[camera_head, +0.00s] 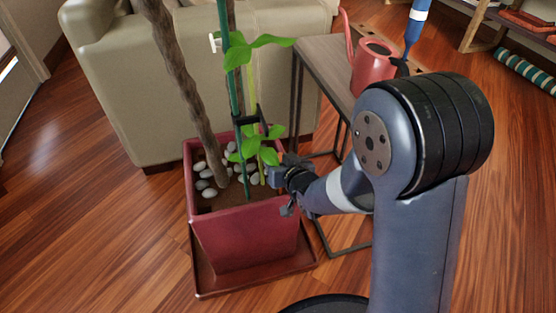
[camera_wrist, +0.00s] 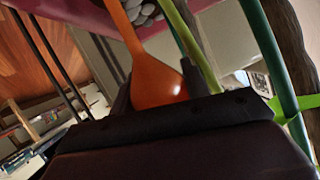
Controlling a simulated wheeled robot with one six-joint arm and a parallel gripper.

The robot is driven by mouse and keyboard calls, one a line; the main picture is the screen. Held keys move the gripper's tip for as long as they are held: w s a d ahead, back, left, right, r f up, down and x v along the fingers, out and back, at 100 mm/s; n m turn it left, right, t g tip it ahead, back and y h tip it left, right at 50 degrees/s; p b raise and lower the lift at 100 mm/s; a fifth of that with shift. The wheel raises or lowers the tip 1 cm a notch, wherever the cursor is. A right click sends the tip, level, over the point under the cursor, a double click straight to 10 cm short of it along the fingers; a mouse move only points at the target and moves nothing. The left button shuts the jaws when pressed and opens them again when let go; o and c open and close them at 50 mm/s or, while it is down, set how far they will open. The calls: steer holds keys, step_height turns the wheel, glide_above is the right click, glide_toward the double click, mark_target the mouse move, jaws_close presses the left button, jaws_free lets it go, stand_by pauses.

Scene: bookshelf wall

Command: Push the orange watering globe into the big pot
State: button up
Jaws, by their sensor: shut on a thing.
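The big pot (camera_head: 245,240) is square and dark red, on a matching saucer (camera_head: 207,282). It holds brown soil, grey pebbles, a thick trunk and a green plant. The orange watering globe (camera_wrist: 157,82) shows in the wrist view, its bulb between my fingers and its thin stem running up the picture past the pot's pink-red rim (camera_wrist: 88,18). The stem's end is out of frame, so I cannot tell whether it touches soil. My gripper (camera_head: 284,186) is at the pot's right rim, shut on the globe (camera_wrist: 160,88). I cannot make out the globe in the head view.
A green stake (camera_head: 230,60) and leafy stems (camera_head: 258,148) stand close to my gripper. A side table (camera_head: 325,60) with a red watering can (camera_head: 372,68) is behind right. A beige sofa (camera_head: 130,95) stands behind the pot. Wood floor is clear at left (camera_head: 90,220).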

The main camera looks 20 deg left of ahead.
steer(key=shift+f+b, duration=1.1)
steer(key=shift+f, duration=0.5)
steer(key=shift+r, duration=0.15)
steer(key=shift+r+p, duration=5.1)
steer(key=shift+r, duration=2.1)
